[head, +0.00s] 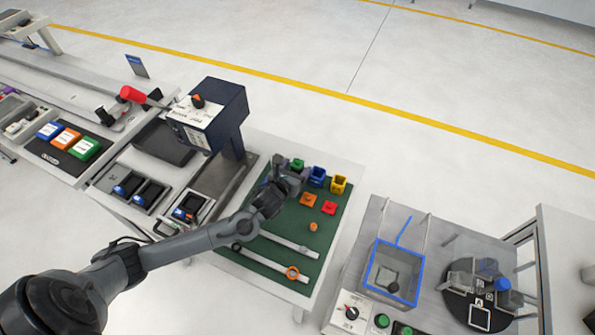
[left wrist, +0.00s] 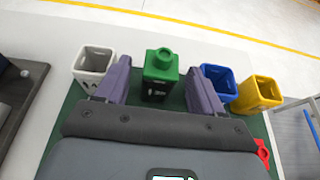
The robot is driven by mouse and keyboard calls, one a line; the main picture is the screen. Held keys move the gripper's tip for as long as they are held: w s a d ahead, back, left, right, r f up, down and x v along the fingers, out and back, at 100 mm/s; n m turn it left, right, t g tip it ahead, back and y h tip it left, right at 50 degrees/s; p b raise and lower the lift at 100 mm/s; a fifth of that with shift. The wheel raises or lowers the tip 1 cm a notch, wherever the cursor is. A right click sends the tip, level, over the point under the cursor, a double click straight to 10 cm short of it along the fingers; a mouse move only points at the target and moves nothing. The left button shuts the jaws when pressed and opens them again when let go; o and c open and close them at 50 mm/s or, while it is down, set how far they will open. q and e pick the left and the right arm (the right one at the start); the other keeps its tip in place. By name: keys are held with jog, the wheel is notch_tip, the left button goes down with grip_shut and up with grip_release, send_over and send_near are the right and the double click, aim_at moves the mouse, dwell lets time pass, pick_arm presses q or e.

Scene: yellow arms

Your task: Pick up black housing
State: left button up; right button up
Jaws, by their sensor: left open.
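My left gripper (head: 290,182) is open over the far end of the green mat (head: 281,221). In the left wrist view its two purple-grey fingers (left wrist: 163,88) stand apart, with a block with a green knobbed top (left wrist: 161,66) between and beyond them. That block's lower front looks dark with a white marking; I cannot tell if this is the black housing. No plainly black housing shows apart from it. A grey-white open box (left wrist: 93,64) is left of the fingers. A blue open box (left wrist: 217,78) and a yellow open box (left wrist: 258,93) are to the right.
Orange (head: 308,199) and red (head: 329,208) pieces lie on the mat near the boxes. A dark machine with an orange knob (head: 214,112) stands close on the left. A blue-edged clear bin (head: 394,270) is at the right. My right gripper does not show.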

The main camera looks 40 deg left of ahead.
pick_arm(q)
jog(key=shift+w+a+f, duration=0.25)
jog(key=shift+w, duration=0.4)
jog(key=c, duration=1)
jog(key=shift+r, duration=0.1)
jog(key=shift+c, duration=0.2)
